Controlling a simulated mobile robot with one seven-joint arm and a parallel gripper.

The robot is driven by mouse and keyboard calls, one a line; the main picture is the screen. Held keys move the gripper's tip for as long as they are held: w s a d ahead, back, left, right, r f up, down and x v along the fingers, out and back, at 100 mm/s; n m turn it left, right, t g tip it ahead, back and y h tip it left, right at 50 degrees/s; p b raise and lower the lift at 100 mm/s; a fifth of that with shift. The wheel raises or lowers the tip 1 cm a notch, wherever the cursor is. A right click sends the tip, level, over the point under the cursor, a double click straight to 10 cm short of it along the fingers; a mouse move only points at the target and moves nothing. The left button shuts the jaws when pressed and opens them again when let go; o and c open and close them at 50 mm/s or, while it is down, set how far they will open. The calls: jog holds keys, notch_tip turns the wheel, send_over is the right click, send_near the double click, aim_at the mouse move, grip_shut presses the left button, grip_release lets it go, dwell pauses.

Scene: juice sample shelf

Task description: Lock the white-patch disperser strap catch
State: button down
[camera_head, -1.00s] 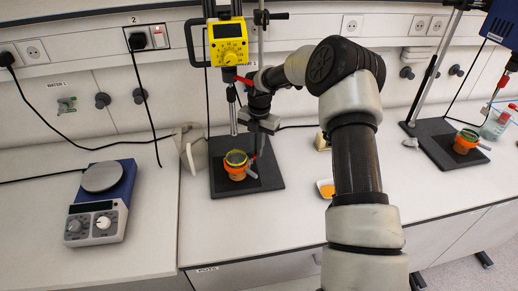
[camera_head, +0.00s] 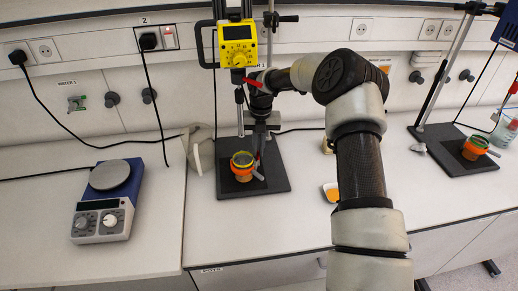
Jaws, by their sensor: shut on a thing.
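The yellow disperser (camera_head: 237,45) hangs on a stand at the back middle; I cannot make out a white patch on it. Below it, a vessel with a green-yellow rim (camera_head: 243,158) stands upright on the dark stand base (camera_head: 228,189). An orange strap (camera_head: 240,169) goes around the vessel. The strap's small grey catch lever (camera_head: 258,176) sticks out at its right. My gripper (camera_head: 257,160) points down at the vessel's right side, by the catch. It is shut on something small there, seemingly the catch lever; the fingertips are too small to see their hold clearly.
A second stand at right holds a similar strapped vessel (camera_head: 472,150). A hotplate (camera_head: 106,210) stands at left. A pale jug-like thing (camera_head: 198,152) is just left of the stand base. An orange-filled dish (camera_head: 331,192) lies near my arm. The front bench left of centre is clear.

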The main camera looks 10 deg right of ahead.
dwell(0.3)
jog(key=c, duration=1.9)
grip_release()
jog(key=shift+o, duration=0.2)
